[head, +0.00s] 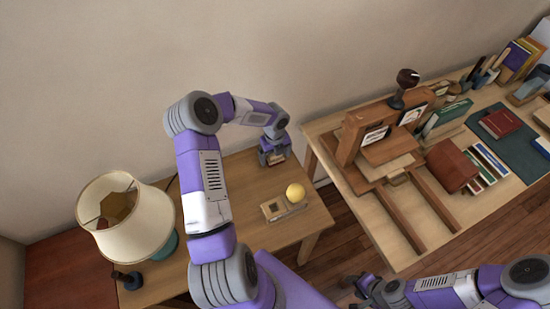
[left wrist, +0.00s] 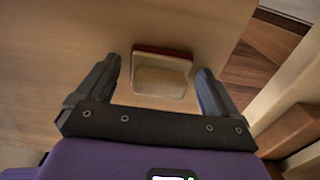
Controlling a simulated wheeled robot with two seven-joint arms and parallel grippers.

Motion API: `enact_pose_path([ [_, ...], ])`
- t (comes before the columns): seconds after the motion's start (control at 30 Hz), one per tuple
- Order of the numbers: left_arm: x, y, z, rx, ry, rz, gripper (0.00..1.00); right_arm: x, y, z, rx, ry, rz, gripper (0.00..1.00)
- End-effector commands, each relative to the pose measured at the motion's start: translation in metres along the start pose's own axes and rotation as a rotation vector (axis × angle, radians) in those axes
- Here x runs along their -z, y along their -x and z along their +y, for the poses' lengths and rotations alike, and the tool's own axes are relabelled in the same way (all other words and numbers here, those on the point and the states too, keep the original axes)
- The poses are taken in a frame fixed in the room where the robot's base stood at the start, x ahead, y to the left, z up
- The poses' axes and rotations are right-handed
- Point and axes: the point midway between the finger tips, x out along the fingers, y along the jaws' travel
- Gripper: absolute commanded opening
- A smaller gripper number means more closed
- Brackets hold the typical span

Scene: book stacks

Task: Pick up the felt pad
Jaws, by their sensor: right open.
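My left gripper (head: 274,158) is over the back right part of the small wooden table in the head view. In the left wrist view, its two fingers (left wrist: 158,66) are wide apart. A small rectangular piece with a cream face and a dark red far edge, probably the felt pad (left wrist: 160,82), lies between and beyond them on the tabletop. No finger visibly touches it. In the head view, the gripper hides most of that spot. My right gripper (head: 360,290) is open and empty at the bottom, above the floor, away from the small table.
A yellow ball and a tan block (head: 275,209) are near the front of the small table (head: 252,185). A cream lamp (head: 124,222) stands at left. The larger desk (head: 420,262) at right holds a wooden press (head: 378,145), a brown-red book (head: 451,166) and several other books.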

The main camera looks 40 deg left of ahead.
Motion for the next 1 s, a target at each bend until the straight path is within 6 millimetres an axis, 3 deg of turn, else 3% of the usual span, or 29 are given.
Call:
enact_pose_path([
  [0.03, 0.0, 0.0, 0.0, 0.0, 0.0, 0.0, 0.86, 0.0, 0.0, 0.0, 0.0, 0.0, 0.0, 0.48],
  [0.37, 0.0, 0.0, 0.0, 0.0, 0.0, 0.0, 0.36, 0.0, 0.0, 0.0, 0.0, 0.0, 0.0, 0.48],
  [0.73, 0.0, 0.006, 0.0, 0.0, -0.001, 0.0, 0.36, 0.0, 0.005, -0.002, 0.0, 0.0, 0.0, 0.48],
  [1.0, 0.001, 0.033, -0.003, 0.0, -0.006, -0.001, 0.36, -0.001, 0.027, -0.01, 0.0, 0.0, 0.0, 0.48],
])
